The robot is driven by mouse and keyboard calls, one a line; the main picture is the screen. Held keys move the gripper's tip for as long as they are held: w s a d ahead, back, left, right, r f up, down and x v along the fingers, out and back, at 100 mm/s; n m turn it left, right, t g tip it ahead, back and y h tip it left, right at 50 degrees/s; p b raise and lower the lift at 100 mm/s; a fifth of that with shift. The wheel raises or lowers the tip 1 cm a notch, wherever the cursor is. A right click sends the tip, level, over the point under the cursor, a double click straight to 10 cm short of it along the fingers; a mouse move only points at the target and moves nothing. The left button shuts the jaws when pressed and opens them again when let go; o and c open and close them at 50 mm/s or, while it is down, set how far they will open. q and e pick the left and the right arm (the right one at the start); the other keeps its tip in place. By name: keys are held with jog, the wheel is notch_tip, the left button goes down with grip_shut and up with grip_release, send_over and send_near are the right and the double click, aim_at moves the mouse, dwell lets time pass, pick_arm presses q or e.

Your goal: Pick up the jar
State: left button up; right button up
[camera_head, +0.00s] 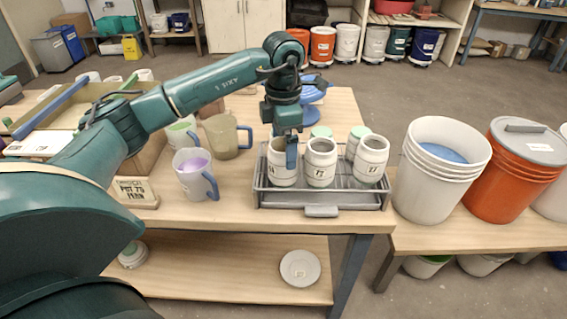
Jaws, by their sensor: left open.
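Several white jars with small black labels stand upright in a grey metal rack (265,199) on the wooden table. In the front row are a left jar (281,174), a middle jar (320,167) and a right jar (369,163). Another jar (356,140) is partly hidden behind them. My left gripper (291,158) is open and points down at the left jar, with a blue finger in front of its rim on the right side. Whether it touches the jar, and where the other finger is, I cannot tell. My right gripper is not in view.
Left of the rack stand a jug with purple content (193,178) and an olive jug (222,138), both with blue handles. To the right are a white bucket stack (432,185) and an orange bucket (505,185).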

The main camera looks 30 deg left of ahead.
pick_arm(q)
jog(key=shift+f, duration=1.85)
jog(key=shift+r, duration=0.1)
jog(key=c, duration=1.4)
